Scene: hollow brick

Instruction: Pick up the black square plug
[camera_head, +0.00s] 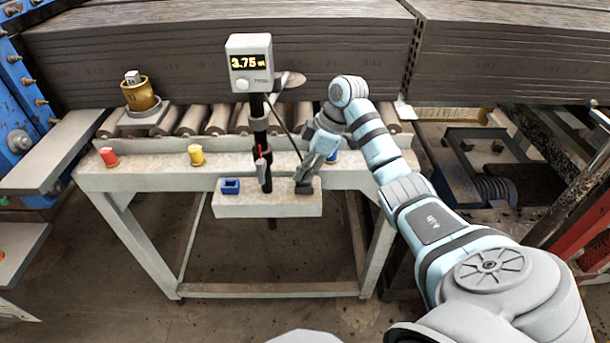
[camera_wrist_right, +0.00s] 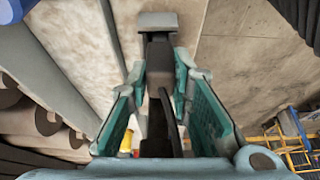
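My right gripper (camera_head: 306,178) reaches in from the right and points down at the right end of a pale ledge (camera_head: 268,209). A dark block, seemingly the black square plug (camera_head: 304,189), is at its fingertips, low over or on the ledge. In the right wrist view, the dark plug (camera_wrist_right: 160,78) lies between the two teal fingers of the right gripper (camera_wrist_right: 160,65). The fingers flank it closely; firm contact is unclear. A grey block (camera_wrist_right: 157,22) shows at its far end. My left gripper is out of view.
A blue square socket (camera_head: 230,187) sits on the ledge's left part. A black pole with a display (camera_head: 250,62) stands mid-bench, a dark cable beside it. Red (camera_head: 108,157) and yellow (camera_head: 196,155) pieces and a brass pot (camera_head: 140,95) stand left. Rollers and stacked slabs lie behind.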

